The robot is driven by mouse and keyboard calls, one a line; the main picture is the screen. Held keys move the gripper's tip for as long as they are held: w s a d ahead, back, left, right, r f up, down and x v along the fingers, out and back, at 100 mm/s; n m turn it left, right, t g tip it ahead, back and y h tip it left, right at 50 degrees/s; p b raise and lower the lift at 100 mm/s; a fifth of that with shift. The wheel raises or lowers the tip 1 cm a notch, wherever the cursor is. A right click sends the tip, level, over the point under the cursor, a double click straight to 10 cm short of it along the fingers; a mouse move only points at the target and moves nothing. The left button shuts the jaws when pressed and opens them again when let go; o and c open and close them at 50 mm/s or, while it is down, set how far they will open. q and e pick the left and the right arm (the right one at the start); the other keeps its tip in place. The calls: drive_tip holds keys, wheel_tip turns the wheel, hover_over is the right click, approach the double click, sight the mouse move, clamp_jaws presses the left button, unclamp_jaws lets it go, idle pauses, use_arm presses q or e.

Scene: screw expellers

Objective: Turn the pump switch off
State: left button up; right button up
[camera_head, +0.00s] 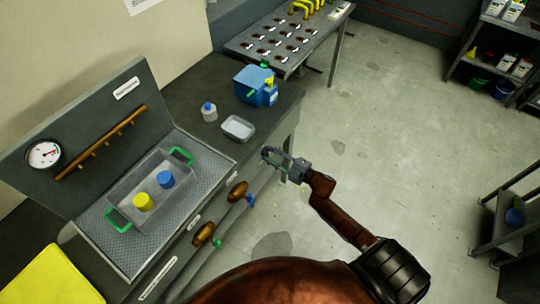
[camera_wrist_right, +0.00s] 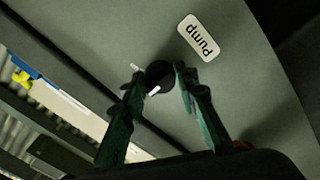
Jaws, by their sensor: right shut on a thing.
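The pump switch (camera_wrist_right: 159,71) is a round black knob on a grey panel in the right wrist view. A white mark on it points to the lower left. A white label reading "Pump" (camera_wrist_right: 198,37) sits to its upper right, upside down in this view. A small white tick (camera_wrist_right: 134,66) is on the panel left of the knob. My right gripper (camera_wrist_right: 161,84) has a green finger on each side of the knob and is shut on it. In the head view the right gripper (camera_head: 270,157) is at the bench's front right end, where I cannot make out the knob.

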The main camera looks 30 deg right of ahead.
drive_tip(key=shift+f, duration=0.1)
drive_tip(key=o, duration=1.2)
drive_tip(key=shift+c, duration=0.2)
drive_tip(key=v, duration=1.2)
